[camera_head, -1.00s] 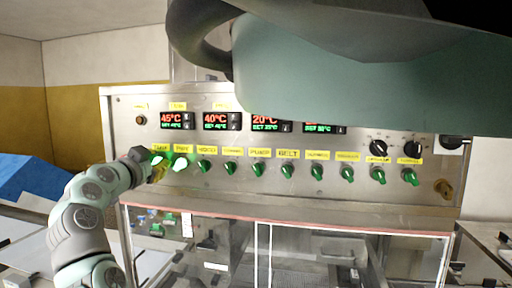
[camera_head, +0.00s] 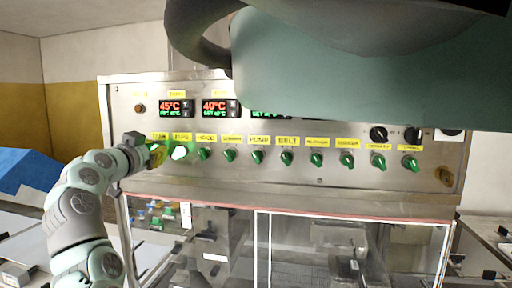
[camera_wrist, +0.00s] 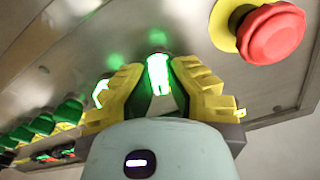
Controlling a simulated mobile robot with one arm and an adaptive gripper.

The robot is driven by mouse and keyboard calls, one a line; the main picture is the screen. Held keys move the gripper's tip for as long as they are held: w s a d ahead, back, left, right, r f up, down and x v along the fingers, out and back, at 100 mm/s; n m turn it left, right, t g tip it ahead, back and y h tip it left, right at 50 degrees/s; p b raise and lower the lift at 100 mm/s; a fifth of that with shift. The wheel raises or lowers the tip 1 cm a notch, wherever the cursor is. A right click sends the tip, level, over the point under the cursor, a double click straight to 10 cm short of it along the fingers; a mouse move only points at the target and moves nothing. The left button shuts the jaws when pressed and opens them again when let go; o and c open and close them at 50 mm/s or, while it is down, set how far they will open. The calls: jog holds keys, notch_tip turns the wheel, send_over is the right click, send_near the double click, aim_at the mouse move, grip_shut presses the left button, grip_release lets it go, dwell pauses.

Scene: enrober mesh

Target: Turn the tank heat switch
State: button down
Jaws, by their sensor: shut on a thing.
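The tank heat switch (camera_wrist: 158,75) is a green knob, lit, at the end of the row on the steel panel. In the wrist view it stands between my two yellow-padded fingers. My gripper (camera_wrist: 160,88) is shut on it, one finger on each side. In the head view my gripper (camera_head: 156,154) is at the left end of the switch row, below the yellow tank label (camera_head: 160,135), and mostly hides that knob. The knob's exact angle is hard to read.
A second lit green switch (camera_head: 180,153) is close beside my gripper, followed by several unlit green switches (camera_head: 258,157). A red mushroom button (camera_wrist: 272,34) on a yellow base is near my fingers in the wrist view. Temperature displays (camera_head: 176,108) are above; clear guards are below.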

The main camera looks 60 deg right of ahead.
jog(key=n, duration=0.1)
jog(key=n+b, duration=0.1)
jog(key=n, duration=0.1)
jog(key=n+b, duration=0.1)
jog(key=shift+w+f, duration=0.1)
jog(key=shift+f, duration=0.2)
jog(key=shift+w+n, duration=0.1)
jog(key=shift+n, duration=2.7)
jog(key=c, duration=1)
grip_release()
jog(key=shift+d+r, duration=0.1)
jog(key=shift+r, duration=0.1)
jog(key=shift+c, duration=0.2)
jog(key=shift+r, duration=0.1)
jog(key=shift+v, duration=6.05)
